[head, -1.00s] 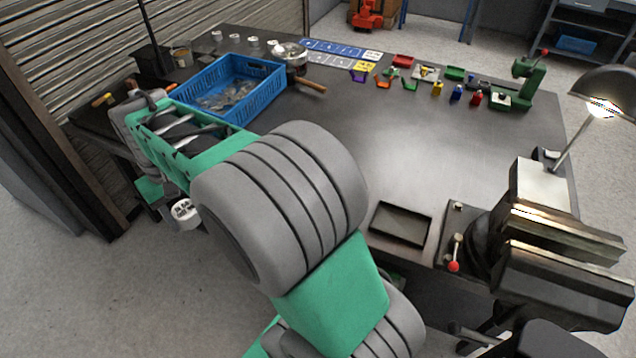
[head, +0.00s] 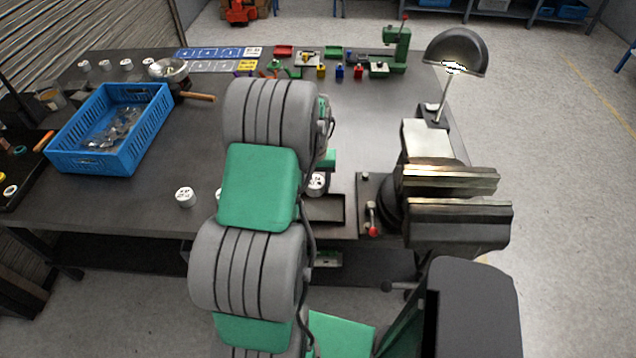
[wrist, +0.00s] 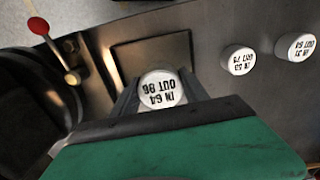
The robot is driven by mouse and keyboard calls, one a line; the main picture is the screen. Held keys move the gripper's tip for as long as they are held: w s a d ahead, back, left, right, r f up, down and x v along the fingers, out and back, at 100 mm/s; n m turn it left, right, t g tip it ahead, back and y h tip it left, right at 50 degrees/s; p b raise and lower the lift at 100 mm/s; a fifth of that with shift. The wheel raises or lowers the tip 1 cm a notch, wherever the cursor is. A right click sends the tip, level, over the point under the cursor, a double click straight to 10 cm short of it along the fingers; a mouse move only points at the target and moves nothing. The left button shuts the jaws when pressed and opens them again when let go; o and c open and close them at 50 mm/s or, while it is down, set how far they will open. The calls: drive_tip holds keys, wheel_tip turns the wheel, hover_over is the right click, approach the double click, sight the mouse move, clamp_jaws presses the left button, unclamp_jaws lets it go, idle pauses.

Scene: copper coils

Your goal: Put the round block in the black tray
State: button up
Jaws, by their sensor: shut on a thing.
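My gripper (wrist: 161,98) is shut on a white round block (wrist: 162,88) marked "IN 64 OUT 86", one finger on each side of it. In the head view the held round block (head: 316,182) shows just behind the black tray (head: 336,208), at the right of my arm. The shallow black rectangular tray lies near the table's front edge, partly hidden by my arm. In the wrist view the tray (wrist: 178,47) lies just beyond the block, which overlaps its near edge in the picture. I cannot tell the block's height above it.
Another white round block (head: 185,197) stands left of my arm; two such blocks (wrist: 238,60) show in the wrist view. A vise (head: 450,205) with a red-knobbed lever (head: 372,231) stands right of the tray. A blue crate (head: 112,130) sits at the left.

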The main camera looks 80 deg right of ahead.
sight(319, 210)
drive_tip(key=shift+s+d+f, duration=0.15)
drive_tip(key=shift+s+f, duration=0.15)
drive_tip(key=shift+s, duration=0.35)
drive_tip(key=shift+w+f+b, duration=0.1)
drive_tip(key=shift+f+b, duration=2.05)
drive_tip(key=shift+f, duration=1.35)
drive_tip(key=shift+f+b, duration=0.45)
drive_tip(key=shift+f, duration=0.15)
drive_tip(key=o, duration=1.3)
drive_tip(key=shift+a, duration=0.2)
drive_tip(key=shift+o, duration=0.2)
